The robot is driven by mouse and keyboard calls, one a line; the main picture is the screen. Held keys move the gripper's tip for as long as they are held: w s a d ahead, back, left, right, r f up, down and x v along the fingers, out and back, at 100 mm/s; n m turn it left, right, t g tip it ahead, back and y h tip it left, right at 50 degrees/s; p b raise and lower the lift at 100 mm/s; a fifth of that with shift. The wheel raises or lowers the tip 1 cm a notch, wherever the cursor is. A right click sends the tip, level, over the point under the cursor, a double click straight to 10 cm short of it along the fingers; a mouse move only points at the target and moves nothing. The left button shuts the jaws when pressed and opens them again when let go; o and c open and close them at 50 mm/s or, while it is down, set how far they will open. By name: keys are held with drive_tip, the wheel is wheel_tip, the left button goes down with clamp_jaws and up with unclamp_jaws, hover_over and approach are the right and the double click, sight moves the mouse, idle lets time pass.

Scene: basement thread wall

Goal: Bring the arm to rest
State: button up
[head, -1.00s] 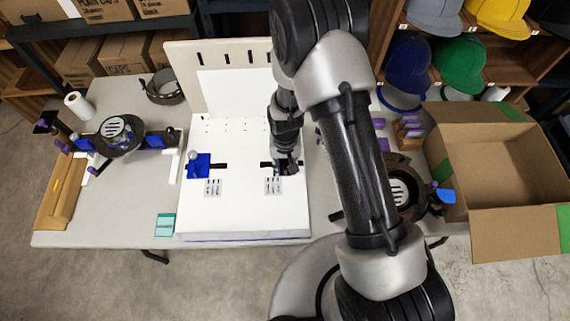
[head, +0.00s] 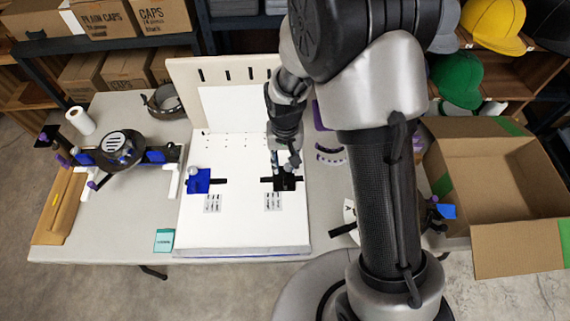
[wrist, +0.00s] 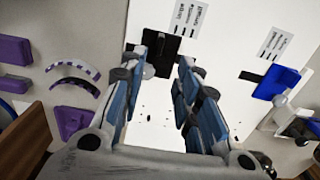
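My gripper (head: 284,164) hangs over the right half of the white board (head: 240,225), just above a black sliding block (head: 288,184). In the wrist view my gripper (wrist: 163,62) has its two blue-grey fingers spread apart. Nothing is held between them; the black block (wrist: 163,50) shows beyond the fingertips on the board. My arm rises across the right of the head view and hides part of the table. A blue block (head: 198,181) with a pale knob sits in the left slot; it also shows in the wrist view (wrist: 277,82).
A clamp stand with a round cap frame (head: 120,150) stands on the table's left. An open cardboard box (head: 500,170) is at the right. A teal box (head: 164,240) lies by the board's front left. Purple pieces (wrist: 75,121) lie beside the board.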

idle(0.5)
drive_tip(key=s+d+r+t, duration=0.1)
drive_tip(key=d+r, duration=0.2)
drive_tip(key=r, duration=0.8)
drive_tip(key=s+d+r+t, duration=0.1)
drive_tip(key=s+d+r, duration=0.3)
drive_tip(key=s+r, duration=0.4)
drive_tip(key=s+d+r+t, duration=0.2)
drive_tip(key=s+d+r, duration=0.1)
drive_tip(key=s+r, duration=0.5)
drive_tip(key=s, duration=0.2)
drive_tip(key=shift+s+d+r+t, duration=0.15)
drive_tip(key=shift+s+d+t, duration=0.15)
drive_tip(key=shift+s+d, duration=0.05)
idle(0.3)
